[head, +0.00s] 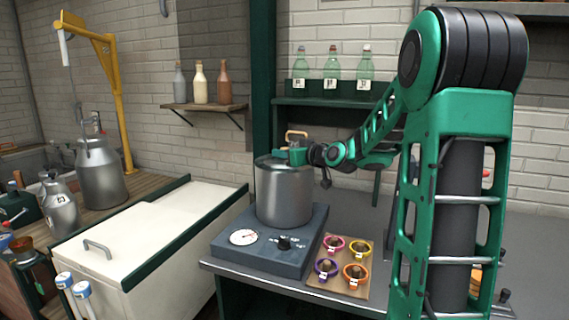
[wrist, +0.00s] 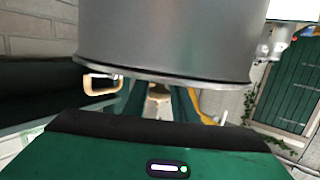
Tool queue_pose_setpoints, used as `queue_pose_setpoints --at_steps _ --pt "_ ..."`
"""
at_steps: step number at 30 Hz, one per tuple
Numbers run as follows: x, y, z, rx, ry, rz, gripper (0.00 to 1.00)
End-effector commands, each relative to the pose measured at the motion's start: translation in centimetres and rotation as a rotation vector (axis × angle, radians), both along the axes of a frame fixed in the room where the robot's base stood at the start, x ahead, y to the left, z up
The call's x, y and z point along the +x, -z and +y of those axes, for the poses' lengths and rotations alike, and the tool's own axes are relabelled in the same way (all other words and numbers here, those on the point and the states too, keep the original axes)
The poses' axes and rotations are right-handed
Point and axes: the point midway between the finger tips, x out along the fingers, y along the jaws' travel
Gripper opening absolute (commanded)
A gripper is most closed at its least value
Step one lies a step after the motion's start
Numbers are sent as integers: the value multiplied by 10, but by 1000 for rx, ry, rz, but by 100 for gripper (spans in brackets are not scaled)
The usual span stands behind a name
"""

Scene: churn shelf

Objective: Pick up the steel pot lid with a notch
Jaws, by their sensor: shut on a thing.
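The steel pot (head: 284,195) stands upright on a dark scale. Its lid shows edge-on as a thin rim (wrist: 165,74) in the wrist view, at the pot's top. A tan loop handle (head: 297,134) rises above the lid, and a tan loop also shows in the wrist view (wrist: 100,84). My gripper (head: 292,155) is at the top of the pot. Its fingers (wrist: 158,103) are shut around a small tan part at the lid. The lid's notch is not visible. I cannot tell whether the lid is lifted clear of the pot.
The scale (head: 265,243) has a dial at its front left. A board (head: 350,285) with several coloured cups is to its right. A white chest (head: 150,240) stands left. Green bottles (head: 331,65) stand on a shelf behind, and a small wall shelf (head: 205,107) holds three bottles.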

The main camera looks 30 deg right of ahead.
Motion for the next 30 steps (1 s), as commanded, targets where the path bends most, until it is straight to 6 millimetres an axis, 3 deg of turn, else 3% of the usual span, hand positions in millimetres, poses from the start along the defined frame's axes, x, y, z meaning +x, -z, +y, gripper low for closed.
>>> queue_pose_setpoints --at_steps 1,10,14,19,30 --pt "-3 15 -1 8 2 31 0" --pt "-3 11 -2 7 3 32 0" --pt "-3 -1 -2 6 4 30 0" --pt "-3 -30 -2 2 3 20 0" --pt "-15 -73 66 1 -4 14 0"
